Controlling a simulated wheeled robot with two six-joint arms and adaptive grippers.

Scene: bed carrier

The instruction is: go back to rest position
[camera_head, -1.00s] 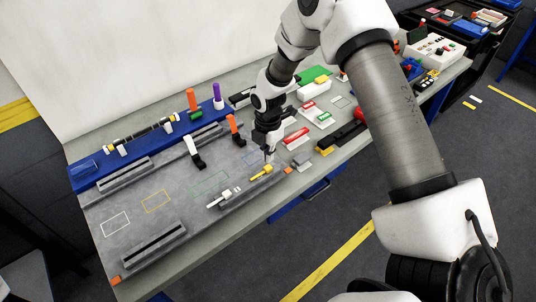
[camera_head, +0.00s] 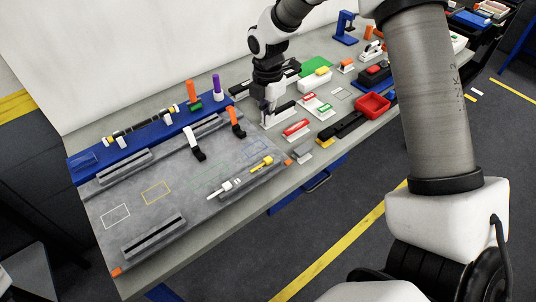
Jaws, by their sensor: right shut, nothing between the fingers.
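My right arm (camera_head: 430,100) comes in from the right and reaches over the table. My right gripper (camera_head: 268,108) is shut and empty. It appears above a white piece at the back middle of the table, beyond the grey board's right end. Whether it touches that piece cannot be told. My left gripper is not in view.
The grey board (camera_head: 185,190) holds a white piece (camera_head: 222,188), a yellow piece (camera_head: 262,163) and upright clamps. A blue strip (camera_head: 120,152) runs behind it. The floor in front is clear.

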